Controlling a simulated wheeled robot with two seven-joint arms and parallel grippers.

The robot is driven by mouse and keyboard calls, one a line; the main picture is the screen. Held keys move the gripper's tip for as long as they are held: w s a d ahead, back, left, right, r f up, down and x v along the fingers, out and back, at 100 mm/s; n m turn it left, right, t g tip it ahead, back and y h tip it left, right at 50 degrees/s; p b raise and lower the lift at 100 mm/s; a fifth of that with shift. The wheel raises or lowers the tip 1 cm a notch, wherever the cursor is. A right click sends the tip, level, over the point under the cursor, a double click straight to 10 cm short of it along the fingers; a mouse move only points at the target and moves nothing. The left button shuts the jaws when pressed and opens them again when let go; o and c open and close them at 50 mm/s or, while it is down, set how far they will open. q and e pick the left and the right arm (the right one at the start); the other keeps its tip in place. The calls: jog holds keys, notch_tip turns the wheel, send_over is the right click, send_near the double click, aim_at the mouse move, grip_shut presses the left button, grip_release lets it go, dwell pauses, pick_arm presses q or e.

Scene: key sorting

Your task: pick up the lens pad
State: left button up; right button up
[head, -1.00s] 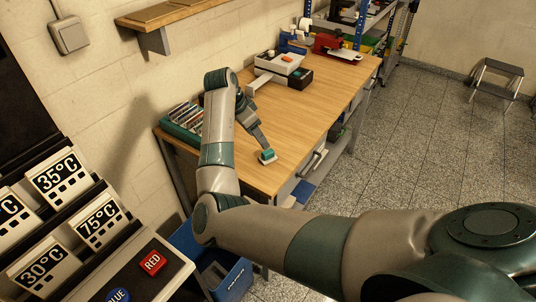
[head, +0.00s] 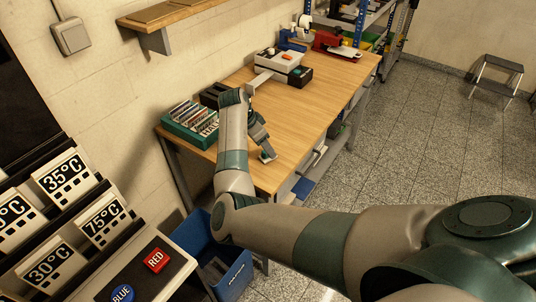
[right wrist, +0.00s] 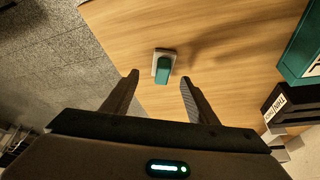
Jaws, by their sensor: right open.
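The lens pad, a small teal block on a pale base (right wrist: 163,66), lies on the wooden table. In the head view the lens pad (head: 268,157) is near the table's front edge, partly hidden by my right gripper (head: 263,149). In the right wrist view, my right gripper (right wrist: 159,77) is open and empty. Its two fingers point toward the pad, which shows just beyond the fingertips, between their lines. I cannot tell the exact height of the fingers above the table. My left gripper is not in view.
A teal box of upright cards (head: 190,125) stands at the table's left end. Dark boxes (head: 215,95) and a white tray (head: 280,60) stand farther back. A blue bin (head: 228,268) is on the floor. The table's middle is clear.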

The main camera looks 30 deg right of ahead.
jog(key=shift+d+f, duration=0.25)
jog(key=shift+f, duration=0.1)
jog(key=shift+p+x, duration=0.75)
jog(key=shift+x, duration=1.1)
jog(key=shift+w, duration=0.15)
jog(key=c, duration=1.1)
jog(key=shift+r, duration=0.2)
